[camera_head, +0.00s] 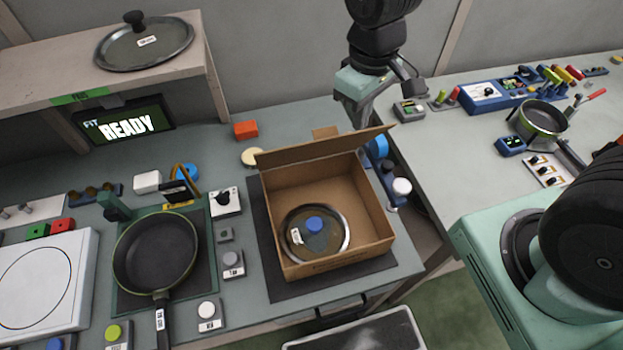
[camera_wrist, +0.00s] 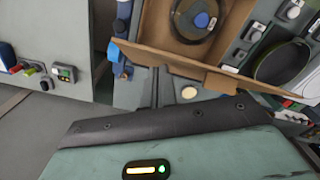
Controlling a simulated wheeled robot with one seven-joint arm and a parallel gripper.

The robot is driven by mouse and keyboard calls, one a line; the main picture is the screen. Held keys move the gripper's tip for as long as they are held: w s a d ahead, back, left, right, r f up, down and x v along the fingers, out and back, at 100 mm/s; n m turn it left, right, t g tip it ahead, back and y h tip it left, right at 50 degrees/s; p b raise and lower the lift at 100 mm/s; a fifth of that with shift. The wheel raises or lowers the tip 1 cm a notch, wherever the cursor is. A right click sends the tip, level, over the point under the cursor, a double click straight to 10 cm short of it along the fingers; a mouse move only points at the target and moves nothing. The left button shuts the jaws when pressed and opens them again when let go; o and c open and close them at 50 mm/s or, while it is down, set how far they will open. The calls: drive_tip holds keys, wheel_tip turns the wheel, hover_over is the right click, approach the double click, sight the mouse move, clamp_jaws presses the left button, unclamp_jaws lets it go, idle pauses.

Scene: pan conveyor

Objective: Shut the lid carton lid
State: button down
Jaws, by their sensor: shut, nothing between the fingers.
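The open brown carton (camera_head: 380,225) stands on a dark mat on the counter. Its lid (camera_head: 320,147) is hinged at the far edge and stands raised, leaning back, with a small tab (camera_head: 325,132) on its free edge. Inside lies a round glass pan lid (camera_head: 330,243) with a blue knob. My gripper (camera_head: 357,122) is shut and empty, above and behind the raised lid, near its right end. In the wrist view the carton lid (camera_wrist: 180,67) crosses the upper part, beyond the gripper body; the fingertips are not clear there. I cannot tell whether they touch the lid.
A black pan (camera_head: 155,255) lies left of the carton, with small button boxes between them. An orange block (camera_head: 245,130) and a cream disc (camera_head: 252,158) lie behind the carton. A blue round object (camera_head: 378,146) and a white knob (camera_head: 401,187) are close on its right.

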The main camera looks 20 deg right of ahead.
wheel_tip(320, 180, up, 6)
drive_tip(key=p, duration=0.5)
drive_tip(key=shift+f, duration=0.1)
drive_tip(key=s+a+f+n+b, duration=0.1)
drive_tip(key=s+a+f+b, duration=0.2)
drive_tip(key=s+b, duration=0.3)
drive_tip(key=s+a+f+b, duration=0.3)
drive_tip(key=s+b, duration=0.4)
drive_tip(key=s, duration=0.2)
drive_tip(key=shift+a+f+n+y, duration=0.15)
drive_tip(key=shift+n+y, duration=0.15)
drive_tip(key=shift+n, duration=0.1)
idle(0.4)
